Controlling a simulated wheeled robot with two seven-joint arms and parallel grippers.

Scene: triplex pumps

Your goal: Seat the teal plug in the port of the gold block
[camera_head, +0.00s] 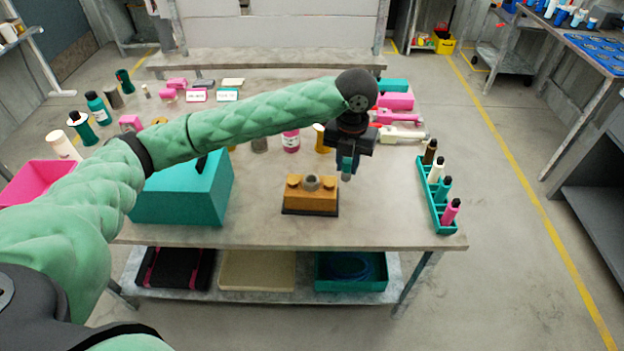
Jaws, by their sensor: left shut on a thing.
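The gold block (311,201) sits on a dark base near the front middle of the table. A grey round port (311,183) stands up from its top, between gold bosses. My left gripper (347,160) is shut on the teal plug (346,168), which points down with a grey lower end. The plug hangs above the table, to the right of the block and apart from it. My left arm reaches across the table from the left. My right gripper is not in view.
A teal box (188,201) stands left of the block. A teal rack (433,208) with several coloured plugs lies at the right table edge (400,240). Bottles and pink parts (397,101) fill the back. The table between block and rack is clear.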

